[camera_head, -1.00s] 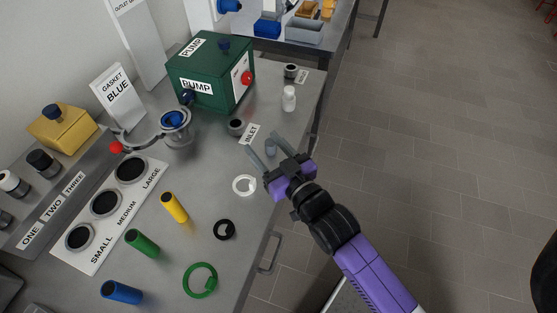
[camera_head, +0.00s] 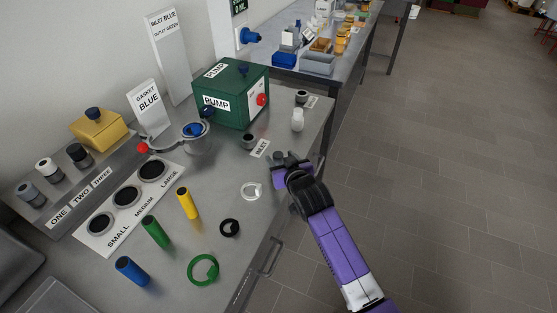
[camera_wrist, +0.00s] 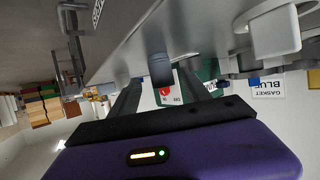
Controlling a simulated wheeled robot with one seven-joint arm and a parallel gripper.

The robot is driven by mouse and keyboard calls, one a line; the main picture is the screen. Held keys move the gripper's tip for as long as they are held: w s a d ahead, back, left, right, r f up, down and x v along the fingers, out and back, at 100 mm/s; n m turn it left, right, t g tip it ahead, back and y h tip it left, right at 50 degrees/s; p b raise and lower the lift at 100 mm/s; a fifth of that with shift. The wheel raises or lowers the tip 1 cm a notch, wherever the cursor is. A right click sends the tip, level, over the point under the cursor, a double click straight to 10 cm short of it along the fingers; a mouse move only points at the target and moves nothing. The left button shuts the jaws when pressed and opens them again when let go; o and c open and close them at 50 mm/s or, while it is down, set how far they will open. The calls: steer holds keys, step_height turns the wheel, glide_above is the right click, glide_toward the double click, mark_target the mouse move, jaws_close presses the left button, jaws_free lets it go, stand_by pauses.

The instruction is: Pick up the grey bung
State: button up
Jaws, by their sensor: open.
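The grey bung (camera_wrist: 160,70) is a short grey cylinder standing on the bench in the wrist view. My gripper (camera_wrist: 160,90) is open, with one dark finger to each side of the bung in that picture; whether the bung lies fully between the fingertips I cannot tell. In the head view my gripper (camera_head: 288,160) is low over the bench near its right edge, beside the INLET label. There the gripper largely hides the bung.
The INLET port (camera_head: 249,142), a white bottle (camera_head: 298,121) and the green pump (camera_head: 231,97) stand beyond. A black ring (camera_head: 230,228) and a green ring (camera_head: 203,269) lie nearer. Floor is open at right.

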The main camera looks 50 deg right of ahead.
mark_target(275, 154)
steer(key=shift+p+x, duration=0.4)
steer(key=shift+x, duration=2.25)
steer(key=shift+w+a, duration=0.1)
steer(key=shift+a, duration=0.1)
jaws_close()
